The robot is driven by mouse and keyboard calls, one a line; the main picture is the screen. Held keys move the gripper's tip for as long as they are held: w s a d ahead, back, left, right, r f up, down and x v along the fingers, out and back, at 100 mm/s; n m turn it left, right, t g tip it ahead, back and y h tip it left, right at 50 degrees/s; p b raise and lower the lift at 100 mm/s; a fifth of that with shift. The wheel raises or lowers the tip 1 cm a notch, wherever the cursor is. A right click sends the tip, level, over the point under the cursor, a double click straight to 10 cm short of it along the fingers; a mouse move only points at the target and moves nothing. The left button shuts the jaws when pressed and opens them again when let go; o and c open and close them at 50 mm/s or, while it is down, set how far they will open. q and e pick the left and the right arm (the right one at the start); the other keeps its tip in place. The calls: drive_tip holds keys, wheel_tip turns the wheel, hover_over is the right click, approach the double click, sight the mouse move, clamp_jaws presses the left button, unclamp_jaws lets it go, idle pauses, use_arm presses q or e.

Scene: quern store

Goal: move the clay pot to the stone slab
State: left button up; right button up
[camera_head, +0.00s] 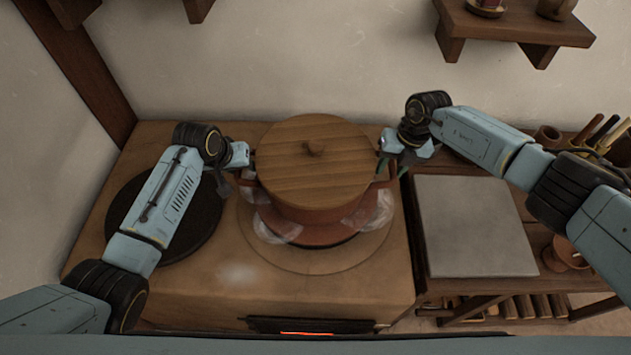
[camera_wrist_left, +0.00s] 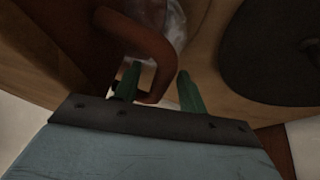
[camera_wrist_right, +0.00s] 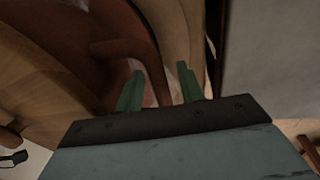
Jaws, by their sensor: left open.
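The clay pot (camera_head: 312,219) is reddish brown with a wooden lid (camera_head: 314,160). It stands upright on a round plate on the hearth top. The stone slab (camera_head: 474,225) is a pale grey square on the wooden bench to the right, with nothing on it. My left gripper (camera_head: 246,174) is at the pot's left handle; in the left wrist view the handle (camera_wrist_left: 166,52) curves between its open fingers. My right gripper (camera_head: 392,166) is at the right handle; in the right wrist view its fingers stand apart by that handle (camera_wrist_right: 143,42). Contact there is unclear.
A dark round plate (camera_head: 170,215) lies on the hearth (camera_head: 240,292) left of the pot, under my left arm. Whitish wisps show around the pot's base. A small clay vessel (camera_head: 568,252) stands right of the slab. A wall shelf (camera_head: 515,27) hangs above.

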use_arm(q)
clamp_jaws()
use_arm(e)
clamp_jaws()
idle(0.9)
use_arm(q)
drive_tip(key=shift+w+r, duration=0.15)
use_arm(e)
drive_tip(key=shift+w+r, duration=0.15)
drive_tip(key=shift+r, duration=0.05)
